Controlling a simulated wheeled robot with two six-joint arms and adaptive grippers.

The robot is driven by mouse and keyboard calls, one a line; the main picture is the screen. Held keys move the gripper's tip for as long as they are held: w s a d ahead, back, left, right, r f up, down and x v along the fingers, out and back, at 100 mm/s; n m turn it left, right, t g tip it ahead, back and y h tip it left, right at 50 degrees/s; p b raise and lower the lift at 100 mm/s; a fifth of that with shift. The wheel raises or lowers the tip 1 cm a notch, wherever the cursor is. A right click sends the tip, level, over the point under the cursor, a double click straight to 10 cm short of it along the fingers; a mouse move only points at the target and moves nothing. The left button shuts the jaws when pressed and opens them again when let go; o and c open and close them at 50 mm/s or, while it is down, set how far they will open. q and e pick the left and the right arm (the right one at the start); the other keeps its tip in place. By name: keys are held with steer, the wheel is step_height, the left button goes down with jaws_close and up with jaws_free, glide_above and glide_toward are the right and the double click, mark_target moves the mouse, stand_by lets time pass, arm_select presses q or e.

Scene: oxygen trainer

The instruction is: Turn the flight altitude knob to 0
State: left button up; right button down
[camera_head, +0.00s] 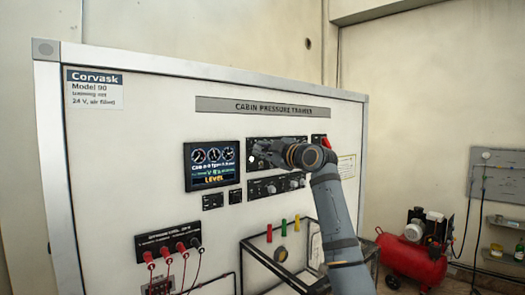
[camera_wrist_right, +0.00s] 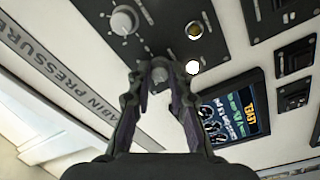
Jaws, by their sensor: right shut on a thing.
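The upper black control panel (camera_head: 290,141) is on the white trainer board, under the "CABIN PRESSURE TRAINER" strip. My right gripper (camera_head: 260,150) reaches in from the right and its tips are at this panel's left part. In the right wrist view, the gripper (camera_wrist_right: 161,72) is shut on a small knob, mostly hidden between the fingertips. A larger grey knob (camera_wrist_right: 124,20) with a white mark stands beside it on the same panel, apart from the fingers. Labels and scale marks are too small to read, so I cannot tell the held knob's setting. My left gripper is not in view.
A display (camera_head: 212,165) reading "LEVEL" is left of the panel; a lower knob panel (camera_head: 276,185) is beneath. A red switch cover (camera_head: 325,142) is at the right. Red cable plugs (camera_head: 168,253) are lower left. A black-framed stand (camera_head: 285,262) is below my right arm.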

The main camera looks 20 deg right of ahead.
stand_by(0.5)
steer(key=c, duration=1.2)
jaws_free()
steer(key=shift+s, duration=0.1)
steer(key=shift+s+d, duration=0.1)
steer(key=shift+s, duration=0.15)
steer(key=v, duration=1.1)
steer(key=shift+s+f, duration=0.1)
steer(key=shift+s, duration=0.1)
steer(key=shift+d, duration=0.1)
